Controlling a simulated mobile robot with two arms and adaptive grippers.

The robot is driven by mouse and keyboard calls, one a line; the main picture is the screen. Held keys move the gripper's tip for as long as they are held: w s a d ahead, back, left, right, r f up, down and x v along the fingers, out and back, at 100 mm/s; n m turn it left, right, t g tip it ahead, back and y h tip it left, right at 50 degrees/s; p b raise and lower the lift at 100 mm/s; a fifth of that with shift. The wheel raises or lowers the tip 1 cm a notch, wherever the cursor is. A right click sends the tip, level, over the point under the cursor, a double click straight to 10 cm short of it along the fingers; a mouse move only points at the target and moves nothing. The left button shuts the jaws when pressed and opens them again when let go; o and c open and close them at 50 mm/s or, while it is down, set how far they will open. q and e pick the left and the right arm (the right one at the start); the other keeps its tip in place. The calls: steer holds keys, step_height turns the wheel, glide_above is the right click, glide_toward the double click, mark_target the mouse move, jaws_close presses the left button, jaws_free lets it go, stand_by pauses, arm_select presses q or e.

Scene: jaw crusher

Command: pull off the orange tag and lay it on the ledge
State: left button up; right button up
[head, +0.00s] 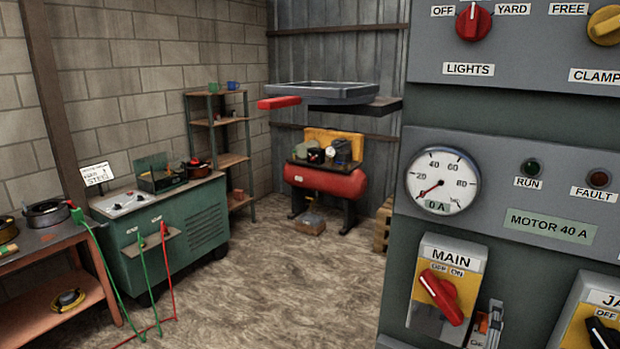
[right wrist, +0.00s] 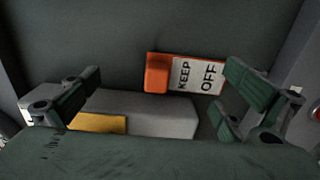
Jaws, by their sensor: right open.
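In the right wrist view the orange tag (right wrist: 157,74) has a white face reading KEEP OFF and lies against a dark green surface. My right gripper (right wrist: 165,92) is open. Its two green-padded fingers stand apart to the left and right of the tag, and nothing is seen between them touching it. How far the tag is from the fingertips in depth I cannot tell. No surface is clearly the ledge. My left gripper is not in view.
A grey box with a yellow plate (right wrist: 98,123) sits beside the tag, close to the left finger. In the head view the control panel (head: 391,262) fills the right side, with a MAIN switch (head: 441,293).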

steer(key=shift+f+b, duration=0.5)
steer(key=shift+f, duration=0.25)
stand_by(0.6)
